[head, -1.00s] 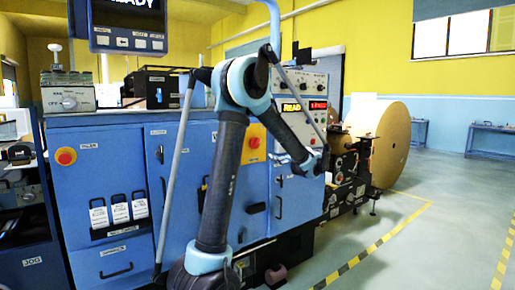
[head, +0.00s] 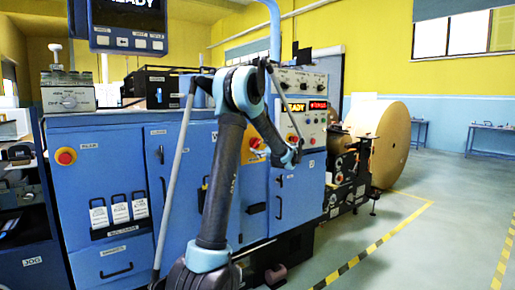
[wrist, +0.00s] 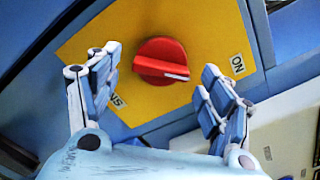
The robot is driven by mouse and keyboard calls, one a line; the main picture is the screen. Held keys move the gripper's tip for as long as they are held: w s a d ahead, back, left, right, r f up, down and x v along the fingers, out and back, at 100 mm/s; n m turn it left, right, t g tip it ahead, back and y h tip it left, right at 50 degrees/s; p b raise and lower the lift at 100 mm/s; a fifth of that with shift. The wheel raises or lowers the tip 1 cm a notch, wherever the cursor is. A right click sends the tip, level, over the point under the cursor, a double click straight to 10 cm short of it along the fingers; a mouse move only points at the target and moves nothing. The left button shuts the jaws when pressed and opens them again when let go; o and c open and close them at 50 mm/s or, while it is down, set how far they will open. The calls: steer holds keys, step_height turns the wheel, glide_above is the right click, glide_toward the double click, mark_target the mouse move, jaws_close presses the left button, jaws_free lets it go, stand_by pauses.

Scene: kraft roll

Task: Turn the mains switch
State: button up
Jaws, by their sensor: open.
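The mains switch (wrist: 162,60) is a red round knob with a raised grip and a white pointer line, on a yellow plate (wrist: 150,105). The pointer points right and slightly down in the wrist view, below the ON label (wrist: 237,64). A second label (wrist: 118,100) is partly hidden by the left finger. My gripper (wrist: 159,62) is open, its fingers on either side of the knob with clear gaps. I cannot tell how far its tips are from the plate. In the head view my gripper (head: 287,156) is by the cabinet, and the switch (head: 254,143) is partly covered by my arm.
The blue cabinet (head: 110,165) has a red stop button (head: 65,156) on its left and a control panel (head: 303,85) above my gripper. A large kraft roll (head: 390,145) stands at the right.

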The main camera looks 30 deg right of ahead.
steer(key=shift+w, duration=0.65)
steer(key=c, duration=1.1)
steer(key=shift+o, duration=0.2)
